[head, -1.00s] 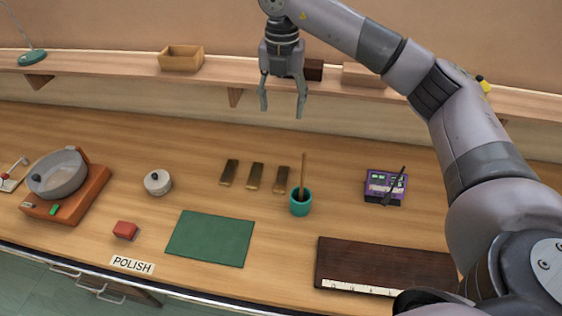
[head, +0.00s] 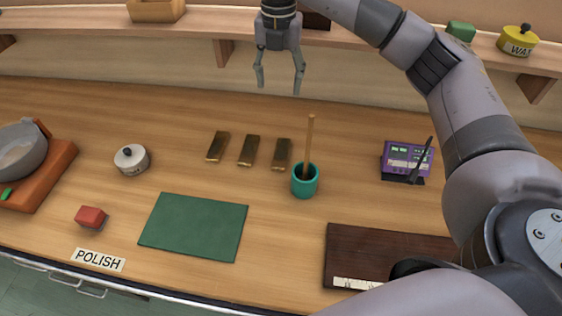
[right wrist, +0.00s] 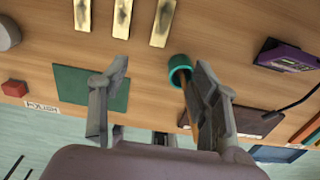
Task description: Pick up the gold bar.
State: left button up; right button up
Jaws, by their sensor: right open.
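Three similar gold bars lie side by side on the wooden bench in the head view: a left one (head: 217,147), a middle one (head: 249,151) and a right one (head: 281,154). They also show at the top of the right wrist view, as a left bar (right wrist: 82,14), a middle bar (right wrist: 122,18) and a right bar (right wrist: 162,22). My right gripper (head: 279,90) is open and empty, pointing down above the back of the bench, apart from the bars. My left gripper is not in view.
A teal cup (head: 305,182) with a wooden stick stands just right of the bars. A green mat (head: 194,227), a lidded pot (head: 131,159) and a red block (head: 90,217) lie nearby. A purple device (head: 406,160) and a dark board (head: 385,255) are at right. A shelf (head: 350,42) runs behind.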

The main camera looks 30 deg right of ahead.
jog(key=b, duration=0.4)
send_over(281, 152)
notch_tip(281, 152, down, 6)
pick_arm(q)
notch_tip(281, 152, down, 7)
pick_arm(e)
jog(key=f, duration=0.4)
jog(key=f+p, duration=0.1)
jog(key=f, duration=0.3)
jog(key=f+p, duration=0.1)
jog(key=f, duration=0.3)
jog(key=shift+a+f, duration=0.25)
jog(key=shift+f, duration=0.1)
jog(key=f, duration=0.1)
jog(key=f+p, duration=0.2)
jog(key=f, duration=0.1)
jog(key=shift+s+d+f, duration=0.1)
jog(key=shift+d, duration=0.15)
jog(key=shift+f, duration=0.5)
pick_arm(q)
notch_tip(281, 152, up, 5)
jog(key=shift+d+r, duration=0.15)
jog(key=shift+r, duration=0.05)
pick_arm(e)
jog(key=shift+c, duration=0.6)
grip_shut()
pick_arm(q)
jog(key=shift+p, duration=0.3)
pick_arm(e)
jog(key=shift+r, duration=0.1)
